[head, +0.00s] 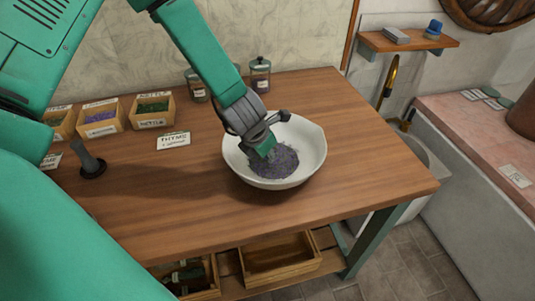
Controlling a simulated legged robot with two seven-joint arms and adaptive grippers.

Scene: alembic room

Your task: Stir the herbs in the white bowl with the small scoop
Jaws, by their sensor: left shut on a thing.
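The white bowl (312,158) stands on the wooden table, right of the middle. Purple-grey herbs (280,163) lie in a heap at its bottom. My left gripper (266,147) reaches down into the bowl from the upper left, with its fingertips at the herbs. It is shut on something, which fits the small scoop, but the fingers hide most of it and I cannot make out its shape. Whether its tip is buried in the herbs is hidden. My right gripper is not in view.
Wooden boxes of herbs (100,118) and a thyme label (174,139) are on the table's left. Lidded jars (260,76) stand at the back. The tabletop (375,165) right of the bowl is clear.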

